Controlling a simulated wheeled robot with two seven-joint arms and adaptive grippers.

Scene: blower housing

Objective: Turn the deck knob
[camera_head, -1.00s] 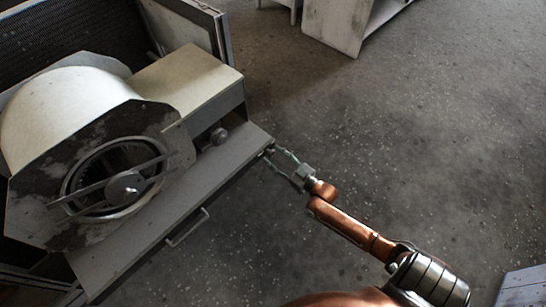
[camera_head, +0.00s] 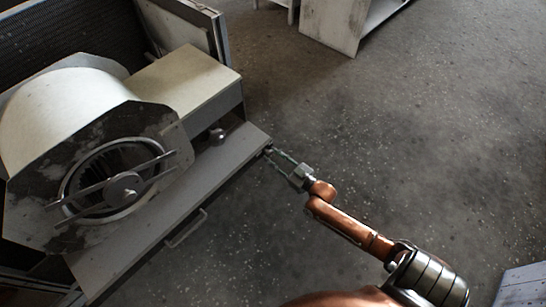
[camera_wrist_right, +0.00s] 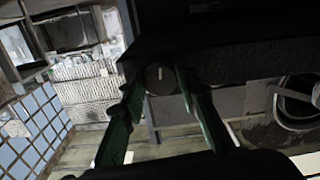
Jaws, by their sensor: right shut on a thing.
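The deck knob (camera_wrist_right: 160,78) is dark and round with a pale line on its face. It shows in the right wrist view between the two green fingers of my right gripper (camera_wrist_right: 158,88). In the head view my right gripper (camera_head: 271,153) is at the right end of the grey deck (camera_head: 218,172), at its front edge. It is shut on the knob, which is mostly hidden by the fingers there. My left gripper is not in view.
A blower housing (camera_head: 65,110) with a round barred opening stands on the deck. A bar handle (camera_head: 187,228) is on the deck's front. Open floor (camera_head: 430,150) lies to the right.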

